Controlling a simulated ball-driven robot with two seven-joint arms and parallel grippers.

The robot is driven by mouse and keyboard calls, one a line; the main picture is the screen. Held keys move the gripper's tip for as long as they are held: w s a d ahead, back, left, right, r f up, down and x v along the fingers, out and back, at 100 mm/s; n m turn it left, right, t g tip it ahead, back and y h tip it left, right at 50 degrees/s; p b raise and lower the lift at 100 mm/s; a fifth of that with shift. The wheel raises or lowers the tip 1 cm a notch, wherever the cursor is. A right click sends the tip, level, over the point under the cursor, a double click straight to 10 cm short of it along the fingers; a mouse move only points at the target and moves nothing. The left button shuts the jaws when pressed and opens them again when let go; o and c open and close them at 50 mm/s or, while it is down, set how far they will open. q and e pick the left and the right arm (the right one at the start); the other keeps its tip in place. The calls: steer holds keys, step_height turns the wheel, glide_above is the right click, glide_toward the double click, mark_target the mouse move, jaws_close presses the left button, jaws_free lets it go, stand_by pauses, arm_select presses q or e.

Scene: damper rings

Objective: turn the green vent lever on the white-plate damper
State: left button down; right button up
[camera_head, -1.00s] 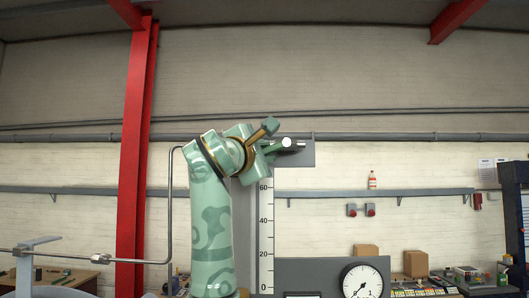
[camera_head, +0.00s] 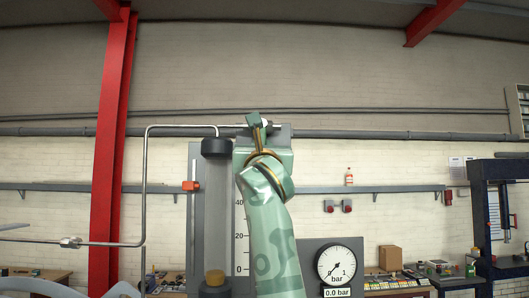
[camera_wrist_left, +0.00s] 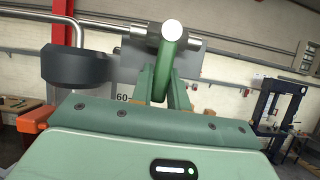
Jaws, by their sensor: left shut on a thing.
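The green lever (camera_wrist_left: 173,43) rises in the left wrist view, with a round white end at its top. The fingers of my left gripper (camera_wrist_left: 166,82) are shut on it from both sides. My wrist and gripper hide most of the lever there. The same plate, which looks grey rather than white, stands behind the lever in the left wrist view (camera_wrist_left: 215,64). My right gripper is in neither view.
A dark cylinder cap (camera_head: 216,147) on a bent metal pipe (camera_head: 145,190) stands just left of my gripper. An orange piece (camera_head: 190,185) juts out lower left. A pressure gauge (camera_head: 336,265) sits lower right.

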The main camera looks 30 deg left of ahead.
arm_select(q)
steer(key=c, duration=1.3)
jaws_free()
steer(key=shift+d+n, duration=0.15)
steer(key=shift+n, duration=0.15)
steer(key=shift+b+v, duration=0.95)
steer(key=shift+b, duration=0.15)
steer(key=shift+b+v, duration=2.6)
steer(key=shift+v, duration=0.4)
